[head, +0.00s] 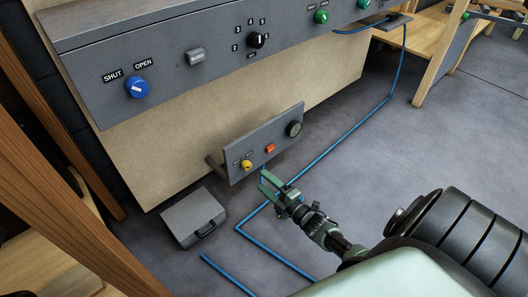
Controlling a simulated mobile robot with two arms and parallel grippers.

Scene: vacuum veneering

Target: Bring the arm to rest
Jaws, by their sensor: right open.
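My right gripper (265,181) is green, with its arm coming in from the lower right. Its two fingers stand apart, open, pointing up and left. They are just in front of and below the small grey panel (237,172) with a yellow knob (246,165), an orange-red button (270,148) and a round dark gauge (294,129). A blue hose passes behind or beside the fingers; I cannot tell if they touch it. My left gripper is not in view.
A large grey control panel (190,104) with a blue SHUT/OPEN knob (137,87) runs across the top. A grey case (191,216) lies on the floor (380,150). Blue hose (344,141) runs over the floor. Wooden posts (55,157) stand left.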

